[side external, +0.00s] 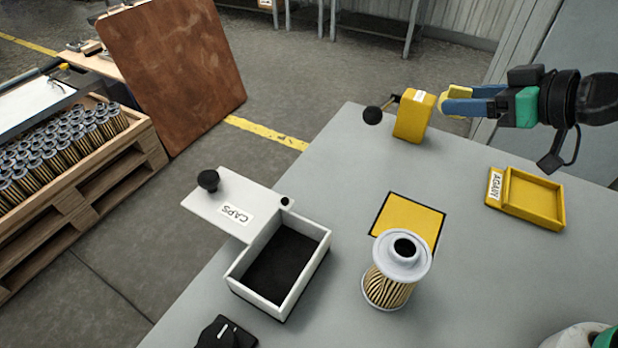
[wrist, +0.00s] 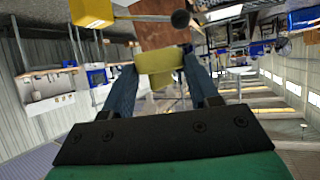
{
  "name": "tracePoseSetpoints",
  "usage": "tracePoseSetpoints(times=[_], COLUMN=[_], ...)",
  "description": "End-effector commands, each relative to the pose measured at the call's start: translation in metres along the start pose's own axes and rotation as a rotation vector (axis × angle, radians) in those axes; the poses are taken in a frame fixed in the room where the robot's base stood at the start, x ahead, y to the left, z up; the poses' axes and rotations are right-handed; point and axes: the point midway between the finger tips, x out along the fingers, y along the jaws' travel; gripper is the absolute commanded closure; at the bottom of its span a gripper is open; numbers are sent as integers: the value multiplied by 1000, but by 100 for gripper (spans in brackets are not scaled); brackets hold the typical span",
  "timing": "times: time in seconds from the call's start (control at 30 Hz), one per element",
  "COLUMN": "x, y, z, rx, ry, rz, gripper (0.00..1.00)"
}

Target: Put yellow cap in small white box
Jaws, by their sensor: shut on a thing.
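My gripper (side external: 462,100), with blue fingers, is shut on the yellow cap (side external: 453,92) and holds it in the air at the upper right, above the table's far part. The wrist view also shows the cap (wrist: 160,62) between the fingertips. The small white box (side external: 309,280) stands open at the table's left side, far to the left of my gripper and nearer the camera. Its dark inside looks empty. Its white lid (side external: 236,198), labelled CAPS and with a black knob, is swung out behind it to the left.
A yellow block (side external: 411,122) with a black-knobbed lever stands just left of my gripper. A pleated filter cartridge (side external: 387,288) stands upright beside a yellow square (side external: 408,218). A shallow yellow tray (side external: 540,198) lies at right. A black object (side external: 226,335) sits at the near edge.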

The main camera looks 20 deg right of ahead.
Motion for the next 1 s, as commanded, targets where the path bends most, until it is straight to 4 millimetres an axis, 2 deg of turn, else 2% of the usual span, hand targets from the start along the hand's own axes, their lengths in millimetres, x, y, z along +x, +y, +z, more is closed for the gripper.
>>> tracePoseSetpoints(times=[0.1, 0.23, 0.4, 0.53, 0.67, 0.77, 0.87, 1.0], x=[2, 1, -2, -2, 1, 2, 0, -15], y=[22, 38, 49, 48, 36, 20, -1, -47], z=[0, -2, -5, -4, -1, 0, -1, -13], rx=[79, 137, 180, 179, 139, 83, 4, -172], ry=[1, 1, 0, -1, -1, -2, 0, 1], rz=[149, 255, 326, 320, 240, 134, -13, -337], gripper=[95, 95, 95, 94, 94, 94, 94, 94])
